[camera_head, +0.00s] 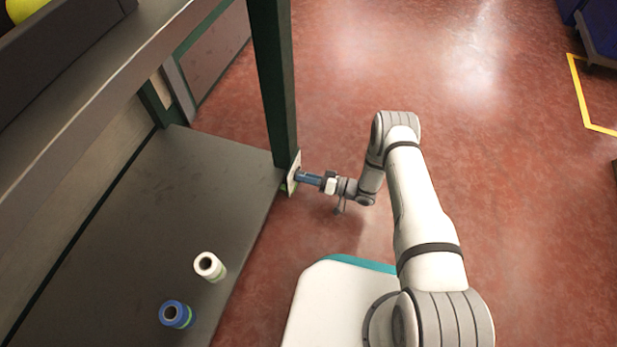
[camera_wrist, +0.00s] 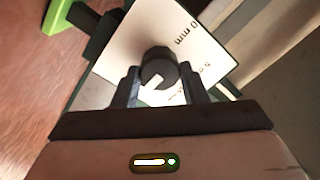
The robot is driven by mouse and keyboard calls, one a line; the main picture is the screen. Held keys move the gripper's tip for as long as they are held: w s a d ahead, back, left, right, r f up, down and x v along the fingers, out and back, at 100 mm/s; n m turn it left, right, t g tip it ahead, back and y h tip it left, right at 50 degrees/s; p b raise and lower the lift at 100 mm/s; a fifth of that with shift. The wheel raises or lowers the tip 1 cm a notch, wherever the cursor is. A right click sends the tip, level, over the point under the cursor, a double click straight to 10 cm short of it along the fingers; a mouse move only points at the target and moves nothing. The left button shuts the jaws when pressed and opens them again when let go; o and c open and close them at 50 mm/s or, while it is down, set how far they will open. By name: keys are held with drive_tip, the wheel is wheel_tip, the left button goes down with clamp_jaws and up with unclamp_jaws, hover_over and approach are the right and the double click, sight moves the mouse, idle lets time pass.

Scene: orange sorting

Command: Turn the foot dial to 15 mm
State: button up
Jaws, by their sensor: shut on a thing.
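The foot dial is a dark round knob (camera_wrist: 158,70) with a pale pointer mark, on a white scale plate (camera_wrist: 130,40) in the wrist view. "0 mm" is readable on the plate, and a smaller marking beside it is partly hidden. The pale mark points towards the lower left of that view, away from the "0 mm" print. My gripper (camera_wrist: 160,88) is shut on the knob, one finger on each side. In the head view the plate (camera_head: 292,173) is on the dark green table leg, and my gripper (camera_head: 310,179) reaches it from the right.
The dark green leg (camera_head: 275,80) rises beside the dial. A grey lower shelf (camera_head: 130,220) carries a white roll (camera_head: 209,267) and a blue roll (camera_head: 176,315). Open red floor (camera_head: 480,150) lies to the right. A bright green part (camera_wrist: 66,14) shows in the wrist view.

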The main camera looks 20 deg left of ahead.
drive_tip(key=shift+s+f, duration=0.1)
drive_tip(key=shift+s, duration=0.05)
drive_tip(key=o, duration=1)
drive_tip(key=d+p, duration=0.2)
drive_tip(key=d, duration=0.5)
drive_tip(key=shift+s+d, duration=0.1)
drive_tip(key=shift+d, duration=0.3)
